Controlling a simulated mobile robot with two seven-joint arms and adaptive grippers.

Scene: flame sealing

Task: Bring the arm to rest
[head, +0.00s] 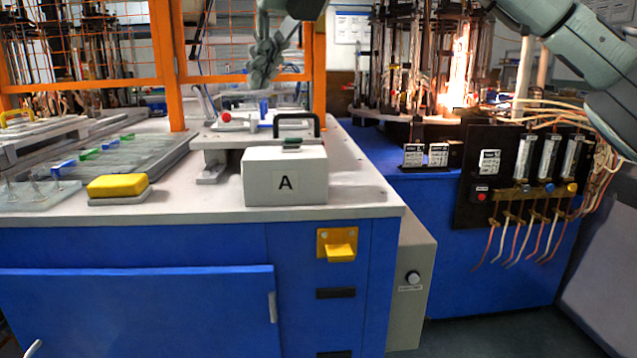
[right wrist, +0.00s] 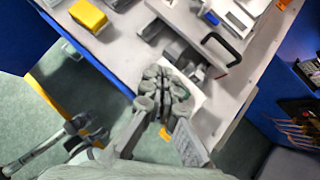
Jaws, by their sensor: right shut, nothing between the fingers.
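My right gripper (head: 258,82) hangs at the top middle of the head view, above the white-topped bench (head: 365,180). Its fingers are shut with nothing between them. In the right wrist view the closed fingers (right wrist: 164,86) show in the middle, over the bench's front part as seen there. The right arm's pale grey-green links cross the upper right corner of the head view.
A white box marked A (head: 285,178) stands near the bench's front edge, with a black handle (head: 297,117) behind it. A yellow block (head: 117,185) lies to the left. Orange-framed mesh (head: 245,40) stands behind. A lit burner machine (head: 458,70) is at right.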

